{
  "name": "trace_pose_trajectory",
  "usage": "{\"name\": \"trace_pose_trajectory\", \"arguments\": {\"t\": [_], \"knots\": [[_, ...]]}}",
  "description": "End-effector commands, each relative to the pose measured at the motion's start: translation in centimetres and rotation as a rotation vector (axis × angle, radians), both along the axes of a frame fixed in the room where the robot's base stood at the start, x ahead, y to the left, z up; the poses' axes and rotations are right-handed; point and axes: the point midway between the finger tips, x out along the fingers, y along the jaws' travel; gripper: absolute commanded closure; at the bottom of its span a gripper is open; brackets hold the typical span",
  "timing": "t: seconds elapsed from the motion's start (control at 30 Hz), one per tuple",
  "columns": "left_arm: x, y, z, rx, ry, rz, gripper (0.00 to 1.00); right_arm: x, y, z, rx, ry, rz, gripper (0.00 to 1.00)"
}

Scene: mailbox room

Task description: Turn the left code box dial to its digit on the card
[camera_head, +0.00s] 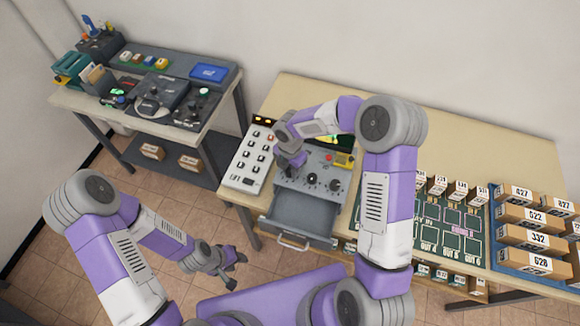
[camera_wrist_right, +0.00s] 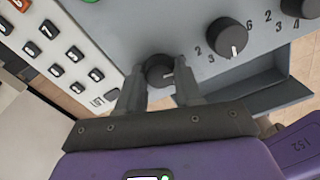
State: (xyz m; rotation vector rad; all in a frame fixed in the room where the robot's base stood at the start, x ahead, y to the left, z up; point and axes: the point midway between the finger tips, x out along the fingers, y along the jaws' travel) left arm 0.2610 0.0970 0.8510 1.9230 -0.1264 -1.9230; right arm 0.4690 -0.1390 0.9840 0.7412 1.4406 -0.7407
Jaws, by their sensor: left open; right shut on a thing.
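The grey code box (camera_head: 322,164) stands on the long table with a row of black dials on its sloped face. The left dial (camera_wrist_right: 160,69) sits between the fingers of my right gripper (camera_wrist_right: 162,88), which is shut on it. In the head view my right gripper (camera_head: 291,165) hides this dial. The middle dial (camera_head: 312,178) and the right dial (camera_head: 335,186) are free. In the right wrist view the middle dial (camera_wrist_right: 228,37) shows digits around it. I cannot make out the card. My left gripper (camera_head: 229,264) is open and empty above the floor.
An open grey drawer (camera_head: 299,217) juts out below the code box. A white keypad panel (camera_head: 248,158) stands left of it. A green sorting board (camera_head: 450,228) and labelled boxes (camera_head: 525,221) lie to the right. A side table (camera_head: 65,97) stands at the left.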

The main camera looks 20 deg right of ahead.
Motion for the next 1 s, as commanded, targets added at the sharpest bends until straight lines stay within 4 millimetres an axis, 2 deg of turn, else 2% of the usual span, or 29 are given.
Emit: {"name": "trace_pose_trajectory", "arguments": {"t": [0.53,0.57,0.7,1.0], "knots": [[-0.01,0.0,0.1,0.0,0.0,0.0,0.57,0.01,0.03,0.0,0.0,0.0,0.024,0.95],[-0.01,0.0,0.1,0.0,0.0,0.0,0.57,0.0,0.04,0.0,0.0,0.0,0.024,0.6],[-0.01,0.0,0.1,0.0,0.0,0.0,0.57,0.0,0.03,0.0,0.0,0.0,0.023,0.39],[0.0,0.0,0.11,0.0,0.0,0.0,0.57,0.02,0.01,0.18,0.0,0.0,0.022,0.39]]}}
